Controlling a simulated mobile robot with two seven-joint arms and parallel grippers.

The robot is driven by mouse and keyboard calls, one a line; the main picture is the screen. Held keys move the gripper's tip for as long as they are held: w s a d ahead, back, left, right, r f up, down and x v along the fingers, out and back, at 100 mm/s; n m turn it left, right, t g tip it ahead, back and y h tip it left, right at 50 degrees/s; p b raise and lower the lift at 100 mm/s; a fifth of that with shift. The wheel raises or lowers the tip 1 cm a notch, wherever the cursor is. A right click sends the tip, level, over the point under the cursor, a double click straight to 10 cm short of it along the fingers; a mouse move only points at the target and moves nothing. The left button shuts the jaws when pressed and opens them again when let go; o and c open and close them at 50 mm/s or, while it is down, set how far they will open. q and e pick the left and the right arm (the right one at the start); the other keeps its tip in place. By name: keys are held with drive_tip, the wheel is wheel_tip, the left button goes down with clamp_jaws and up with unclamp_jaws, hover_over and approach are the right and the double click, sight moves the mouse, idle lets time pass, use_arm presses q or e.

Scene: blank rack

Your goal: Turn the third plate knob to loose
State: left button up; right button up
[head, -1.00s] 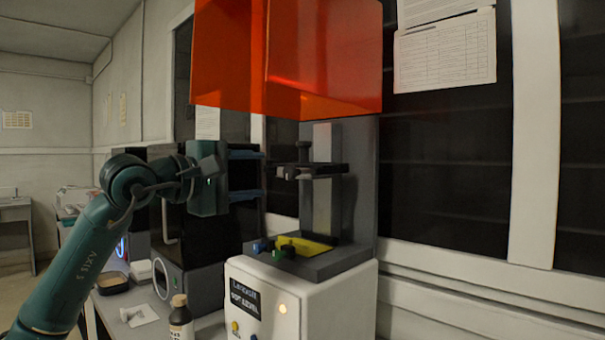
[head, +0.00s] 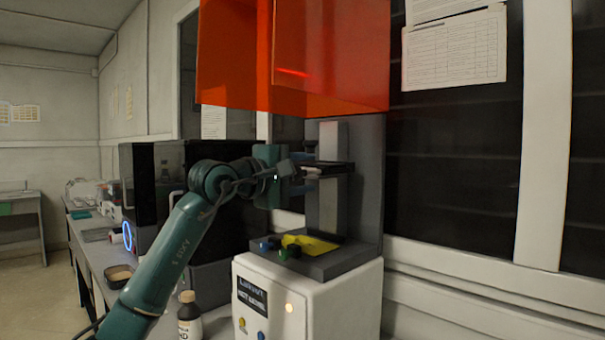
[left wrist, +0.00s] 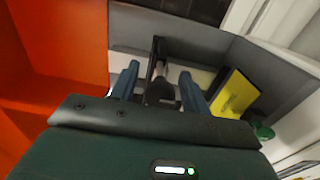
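The printer (head: 300,285) is a white-based machine with a raised orange cover (head: 290,60). A dark plate carrier (head: 335,168) juts from its upright column. A dark knob (left wrist: 160,90) on the carrier shows in the left wrist view; I cannot tell whether it is the third plate knob. My left gripper (head: 305,171) is beside the carrier, and it also shows in the left wrist view (left wrist: 159,82). Its blue fingers are open on either side of the dark knob, with no clear contact. In the head view the gripper partly hides the carrier's left end. My right gripper is out of view.
Blue and green knobs (head: 289,251) and a yellow tray (head: 318,245) sit below the carrier. The orange cover hangs just above the gripper. A black machine (head: 150,180) stands behind my arm.

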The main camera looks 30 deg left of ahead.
use_arm(q)
drive_tip(key=c, duration=0.9)
